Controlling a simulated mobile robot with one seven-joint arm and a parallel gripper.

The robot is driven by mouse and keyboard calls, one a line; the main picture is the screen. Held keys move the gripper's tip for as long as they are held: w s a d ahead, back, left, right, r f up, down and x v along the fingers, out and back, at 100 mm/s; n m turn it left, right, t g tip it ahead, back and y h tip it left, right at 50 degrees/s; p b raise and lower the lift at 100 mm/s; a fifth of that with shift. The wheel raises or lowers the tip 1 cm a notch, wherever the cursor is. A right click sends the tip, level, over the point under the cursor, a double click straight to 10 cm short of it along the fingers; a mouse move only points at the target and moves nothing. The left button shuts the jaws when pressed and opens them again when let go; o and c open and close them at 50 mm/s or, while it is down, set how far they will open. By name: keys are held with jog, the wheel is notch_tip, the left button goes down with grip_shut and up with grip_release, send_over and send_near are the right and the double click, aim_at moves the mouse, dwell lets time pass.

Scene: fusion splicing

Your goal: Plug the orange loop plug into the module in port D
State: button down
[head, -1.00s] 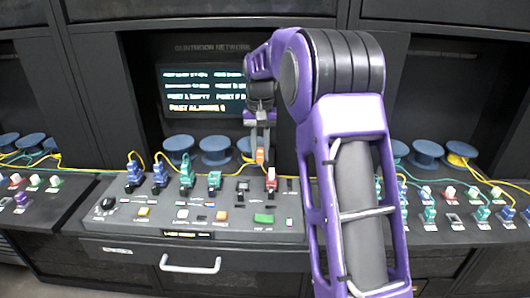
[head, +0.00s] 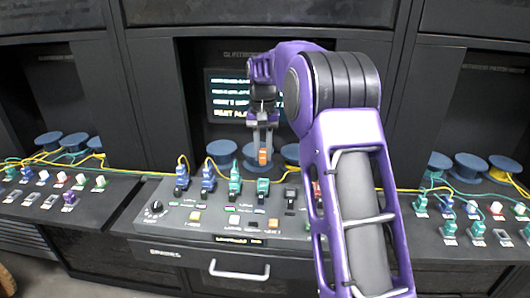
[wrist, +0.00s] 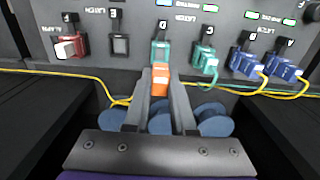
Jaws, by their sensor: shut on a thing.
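My gripper (head: 263,148) is shut on the orange loop plug (head: 263,157) and holds it above the console. In the wrist view, the orange plug (wrist: 160,82) sits between the two grey fingertips of my gripper (wrist: 160,91). The port D module (wrist: 160,53) is teal and lies just beyond the plug, nearly in line with it. In the head view, the teal port D module (head: 262,186) is below the held plug. A gap shows between plug and module in the head view; the wrist view does not show the distance.
A teal module with a cable (wrist: 206,63) stands beside it at port C. Port E (wrist: 120,45) looks empty. A red module (wrist: 70,47) is at port F, and blue modules (wrist: 245,63) are at B and A. Yellow cables and blue spools (wrist: 209,119) lie behind.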

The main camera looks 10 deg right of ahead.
jog(key=shift+f, duration=1.05)
jog(key=shift+f+b, duration=1.3)
jog(key=shift+f, duration=0.8)
jog(key=shift+r+p, duration=0.1)
jog(key=shift+p, duration=0.7)
jog(key=shift+f, duration=0.6)
jog(key=c, duration=0.7)
grip_release()
notch_tip(320, 180, up, 17)
jog(key=shift+r+p, duration=0.2)
jog(key=shift+p, duration=0.3)
